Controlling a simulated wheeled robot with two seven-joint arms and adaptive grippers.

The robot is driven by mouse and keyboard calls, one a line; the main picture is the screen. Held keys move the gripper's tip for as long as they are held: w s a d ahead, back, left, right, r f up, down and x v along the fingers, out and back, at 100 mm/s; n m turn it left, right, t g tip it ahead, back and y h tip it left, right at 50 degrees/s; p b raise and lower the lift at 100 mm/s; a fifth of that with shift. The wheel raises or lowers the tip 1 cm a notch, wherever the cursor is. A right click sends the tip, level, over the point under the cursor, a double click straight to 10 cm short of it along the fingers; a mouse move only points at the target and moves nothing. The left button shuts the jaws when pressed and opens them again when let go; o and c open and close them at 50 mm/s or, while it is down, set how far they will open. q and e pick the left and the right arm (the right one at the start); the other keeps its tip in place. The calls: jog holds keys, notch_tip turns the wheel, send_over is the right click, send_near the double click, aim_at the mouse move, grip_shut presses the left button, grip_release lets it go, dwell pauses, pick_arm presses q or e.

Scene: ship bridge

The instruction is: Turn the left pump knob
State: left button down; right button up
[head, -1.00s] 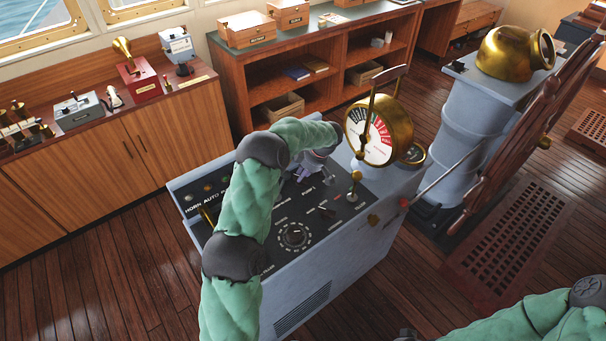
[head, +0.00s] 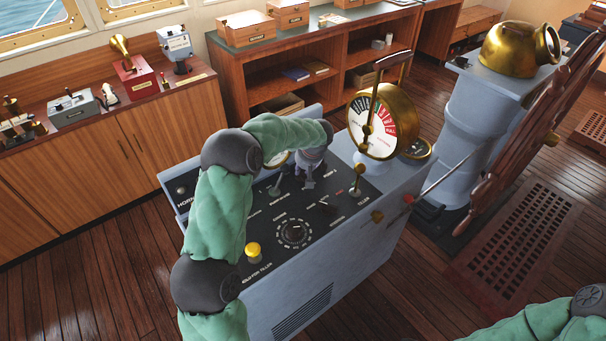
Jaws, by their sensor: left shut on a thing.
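The grey-blue console (head: 345,250) stands in the middle of the head view, with a dark control panel on top. My left arm reaches over it from the left. My left gripper (head: 308,178) points down at the panel's far middle part and is shut on a small knob, which I take to be the left pump knob. The fingers and wrist hide most of that knob, so its angle cannot be told. A dark knob (head: 325,207) sits just nearer and to the right, apart from the gripper. My right gripper is out of view; only part of that arm shows at bottom right.
A brass telegraph dial (head: 372,125) rises right behind the gripper. A brass-topped lever (head: 357,181), a grey lever (head: 277,186), a round dial (head: 293,232) and a yellow knob (head: 253,250) surround it on the panel. The wooden wheel (head: 525,140) stands at right.

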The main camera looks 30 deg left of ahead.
aim_at(302, 171)
pick_arm(q)
jog(key=shift+s+m+t+h+b, duration=0.1)
jog(key=shift+m+t+h+b, duration=0.45)
jog(key=shift+m, duration=1.75)
jog(key=c, duration=1.1)
grip_release()
jog(key=shift+r+t, duration=0.1)
jog(key=shift+t, duration=0.15)
notch_tip(302, 171, up, 10)
jog(key=shift+f, duration=0.1)
